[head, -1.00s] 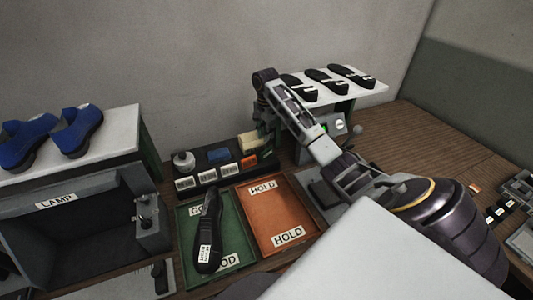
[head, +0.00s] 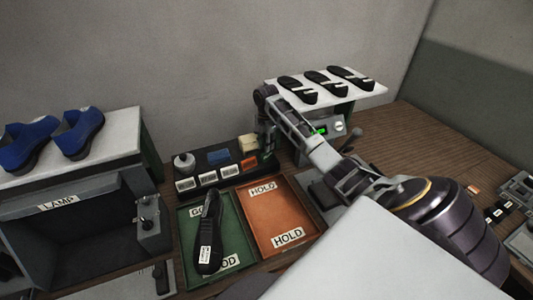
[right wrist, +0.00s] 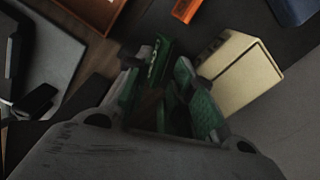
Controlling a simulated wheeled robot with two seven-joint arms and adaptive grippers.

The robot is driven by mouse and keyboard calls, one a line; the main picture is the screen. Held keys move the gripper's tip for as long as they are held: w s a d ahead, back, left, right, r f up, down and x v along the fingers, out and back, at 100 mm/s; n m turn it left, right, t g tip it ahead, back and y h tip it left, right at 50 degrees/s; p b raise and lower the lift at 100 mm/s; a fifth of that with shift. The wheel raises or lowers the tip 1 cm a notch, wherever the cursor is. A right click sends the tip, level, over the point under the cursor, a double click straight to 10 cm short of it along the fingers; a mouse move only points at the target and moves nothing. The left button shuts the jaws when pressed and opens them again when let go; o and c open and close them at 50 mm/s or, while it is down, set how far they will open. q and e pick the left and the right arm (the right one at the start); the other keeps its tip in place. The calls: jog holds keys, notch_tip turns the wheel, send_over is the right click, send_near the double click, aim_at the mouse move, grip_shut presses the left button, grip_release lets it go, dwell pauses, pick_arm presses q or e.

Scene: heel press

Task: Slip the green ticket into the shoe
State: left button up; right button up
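A black shoe (head: 209,230) with a white label lies lengthwise in the green tray (head: 229,215) marked GOOD in the head view. My right gripper (head: 268,142) points down at the right end of the dark organiser. In the right wrist view its green-padded fingers (right wrist: 165,72) stand apart. A small green piece with pale lettering, apparently the green ticket (right wrist: 157,60), shows between the fingertips, close to the left one. I cannot tell whether it touches. My left gripper is not in view.
The organiser (head: 210,178) holds a yellow block (head: 248,142), a blue piece and an orange piece. The orange HOLD tray (head: 276,216) lies right of the green tray. A lamp box (head: 70,235) stands left, blue shoes on top. Black soles lie on a raised white shelf (head: 363,91).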

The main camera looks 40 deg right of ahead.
jog(key=shift+d+f+p, duration=0.1)
jog(key=shift+f+p, duration=0.2)
jog(key=shift+f, duration=1.35)
jog(key=c, duration=0.5)
jog(key=shift+r, duration=0.1)
jog(key=shift+r+b, duration=0.9)
jog(key=shift+r, duration=4.05)
